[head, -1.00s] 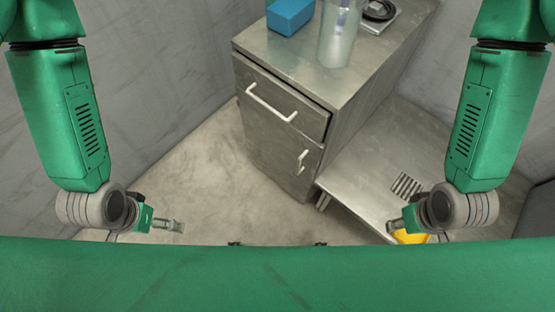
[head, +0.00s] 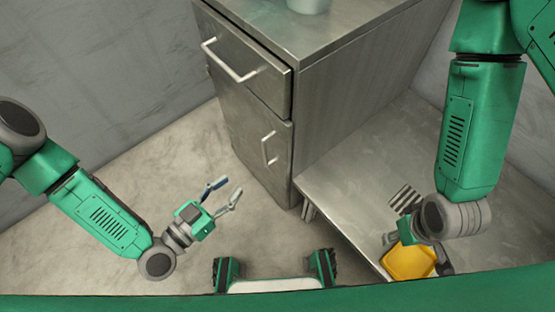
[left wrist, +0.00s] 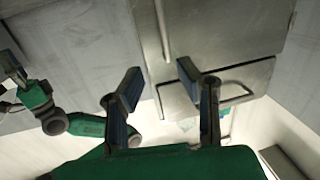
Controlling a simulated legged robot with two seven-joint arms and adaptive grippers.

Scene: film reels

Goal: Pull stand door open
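The metal stand (head: 345,85) has a lower door (head: 240,135) with an upright white handle (head: 268,148). The door is closed. My left gripper (head: 225,190) is open and empty, low in front of the stand and apart from the door handle.
A drawer with a white handle (head: 230,62) sits above the door and is closed. A low metal bench (head: 365,175) adjoins the stand on the right, with a yellow object (head: 408,262) near my right gripper. The floor (head: 165,165) left of the stand is clear.

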